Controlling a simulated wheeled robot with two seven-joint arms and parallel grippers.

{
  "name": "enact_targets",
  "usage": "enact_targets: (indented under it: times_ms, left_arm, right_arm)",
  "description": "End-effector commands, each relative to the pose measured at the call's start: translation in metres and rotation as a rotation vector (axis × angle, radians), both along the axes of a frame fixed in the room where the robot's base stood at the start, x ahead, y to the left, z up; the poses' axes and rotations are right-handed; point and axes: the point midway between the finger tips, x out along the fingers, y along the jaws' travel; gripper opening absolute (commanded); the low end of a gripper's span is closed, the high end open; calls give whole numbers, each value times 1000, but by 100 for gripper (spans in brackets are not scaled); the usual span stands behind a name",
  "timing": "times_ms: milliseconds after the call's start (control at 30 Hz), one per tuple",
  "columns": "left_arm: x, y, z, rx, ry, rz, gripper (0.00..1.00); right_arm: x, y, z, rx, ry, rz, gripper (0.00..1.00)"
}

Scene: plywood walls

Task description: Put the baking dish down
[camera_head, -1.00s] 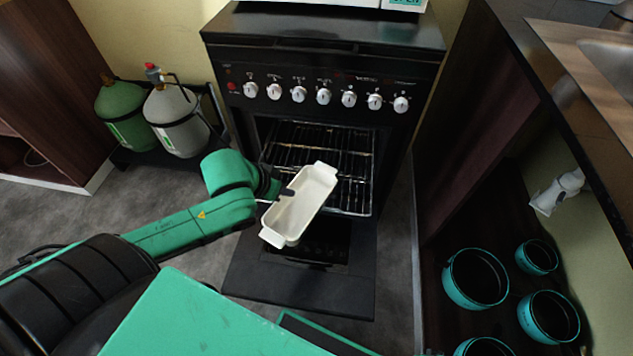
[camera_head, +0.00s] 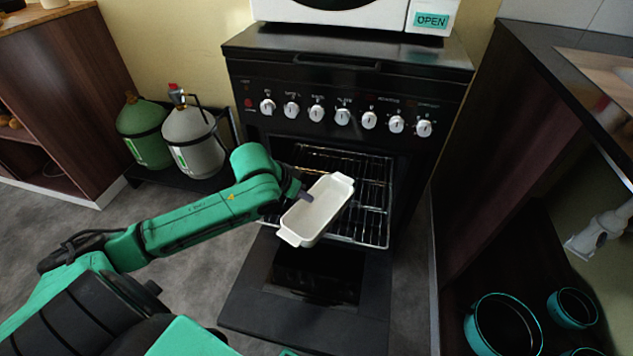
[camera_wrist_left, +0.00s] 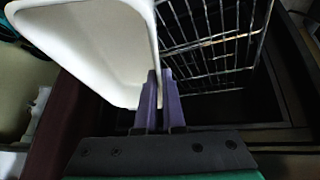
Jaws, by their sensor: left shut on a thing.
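The white baking dish (camera_head: 318,212) is in front of the open oven, at its rack and above the lowered door. My left gripper (camera_head: 305,197) is shut on the dish's left long wall. In the left wrist view, the two purple fingers of the left gripper (camera_wrist_left: 159,98) pinch the rim of the dish (camera_wrist_left: 90,40). The wire oven rack (camera_head: 374,208) is beside and behind the dish; it also shows in the left wrist view (camera_wrist_left: 210,40). I cannot tell whether the dish touches the rack. My right gripper is not in view.
The black oven (camera_head: 340,90) has its door (camera_head: 305,310) lowered toward me. A white microwave (camera_head: 340,12) stands on top. Green and grey gas bottles (camera_head: 190,140) stand at the left. Teal pots (camera_head: 503,325) are in the open cabinet at the right.

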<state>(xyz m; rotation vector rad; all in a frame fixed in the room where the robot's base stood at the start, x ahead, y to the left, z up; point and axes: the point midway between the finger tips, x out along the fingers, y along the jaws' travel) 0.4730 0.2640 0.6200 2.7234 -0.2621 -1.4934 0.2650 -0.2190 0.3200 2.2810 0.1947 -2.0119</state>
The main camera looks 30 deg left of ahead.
Motion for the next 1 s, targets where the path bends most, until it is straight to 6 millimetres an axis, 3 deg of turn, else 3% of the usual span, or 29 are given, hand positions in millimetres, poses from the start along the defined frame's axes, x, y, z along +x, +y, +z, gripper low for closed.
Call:
enact_targets:
  times_ms: [800, 900, 1000]
  left_arm:
    - [121, 30, 2, -4, -7, 0, 0]
    - [118, 30, -21, -1, 1, -2, 0]
    - [118, 30, -31, -1, -2, -1, 0]
  right_arm:
    - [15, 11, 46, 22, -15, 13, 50]
    - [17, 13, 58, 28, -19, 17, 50]
    - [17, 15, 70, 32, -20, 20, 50]
